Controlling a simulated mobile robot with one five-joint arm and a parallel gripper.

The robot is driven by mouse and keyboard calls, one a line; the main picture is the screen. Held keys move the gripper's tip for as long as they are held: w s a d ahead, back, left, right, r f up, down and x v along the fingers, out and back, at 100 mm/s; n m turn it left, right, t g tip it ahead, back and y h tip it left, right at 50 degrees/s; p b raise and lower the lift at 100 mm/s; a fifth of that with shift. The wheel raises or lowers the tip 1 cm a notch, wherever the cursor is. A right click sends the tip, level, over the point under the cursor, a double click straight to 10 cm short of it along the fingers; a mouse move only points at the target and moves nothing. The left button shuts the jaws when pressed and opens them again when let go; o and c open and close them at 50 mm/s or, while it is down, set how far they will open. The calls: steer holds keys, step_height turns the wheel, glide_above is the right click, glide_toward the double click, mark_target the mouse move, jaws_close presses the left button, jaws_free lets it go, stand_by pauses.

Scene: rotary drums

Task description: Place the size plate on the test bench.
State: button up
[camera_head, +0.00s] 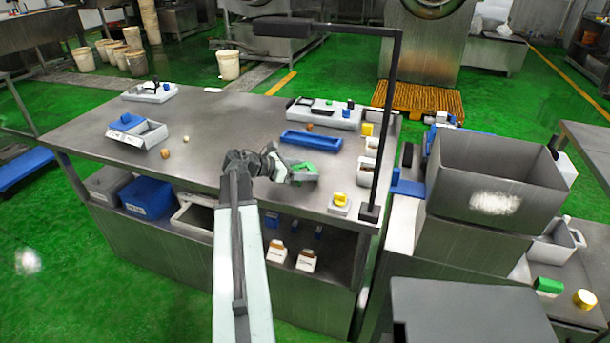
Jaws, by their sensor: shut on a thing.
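My gripper (289,170) is at the end of my arm, over the right half of the steel bench (225,118). It is shut on a small green and grey piece (306,170), which looks like the size plate, though its shape is partly hidden by the jaws. The piece is low over the bench top, near the front edge; I cannot tell whether it touches. A blue tray (311,140) lies just behind it. A grey block with a yellow knob (340,201) is to its right front.
A dark post (388,110) with an overhead arm rises at the bench's right end. A grey fixture (325,115) stands at the back right, and a divided tray (137,133) at the left. Several small brown pieces lie about. The bench's middle is mostly clear. A steel hopper (497,180) stands right.

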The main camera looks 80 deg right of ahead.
steer(key=shift+f, duration=0.25)
steer(key=o, duration=1.5)
steer(key=shift+r, duration=0.1)
steer(key=shift+c, duration=0.2)
steer(key=shift+w+a+r+p, duration=0.15)
steer(key=shift+w+r+p, duration=0.1)
steer(key=shift+r+p, duration=0.2)
steer(key=p+v, duration=0.4)
steer(key=v, duration=0.7)
steer(key=shift+w+a+f, duration=0.1)
steer(key=shift+w+a, duration=0.05)
